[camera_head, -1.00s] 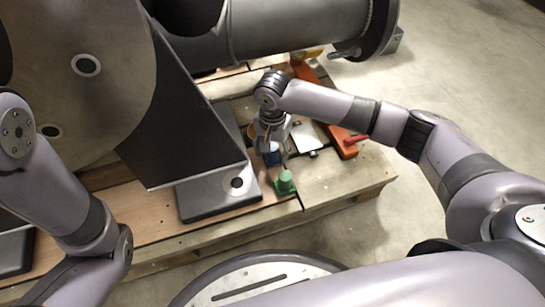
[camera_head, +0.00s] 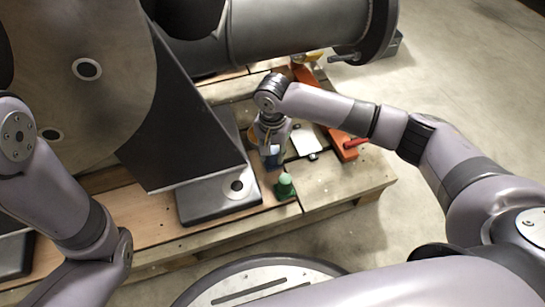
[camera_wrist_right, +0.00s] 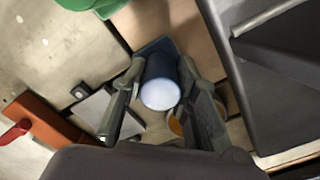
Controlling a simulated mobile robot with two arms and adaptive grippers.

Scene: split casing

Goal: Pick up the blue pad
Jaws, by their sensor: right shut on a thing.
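The blue pad (camera_head: 272,162) stands on the wooden pallet, mostly hidden under my right gripper (camera_head: 272,152) in the head view. In the right wrist view the blue pad (camera_wrist_right: 160,82) has a flat blue base and a round stem with a pale top. The right gripper's fingers (camera_wrist_right: 160,72) stand on both sides of the stem and are shut on it. Whether the base is clear of the pallet cannot be told. My left arm enters at the left, but its gripper is out of view.
A green part (camera_head: 285,187) stands close in front of the pad. A grey steel bracket foot (camera_head: 215,203) is just left. A pale plate (camera_head: 306,141) and an orange bar (camera_head: 338,138) with a red handle (camera_head: 356,143) lie to the right. The pallet's front right is clear.

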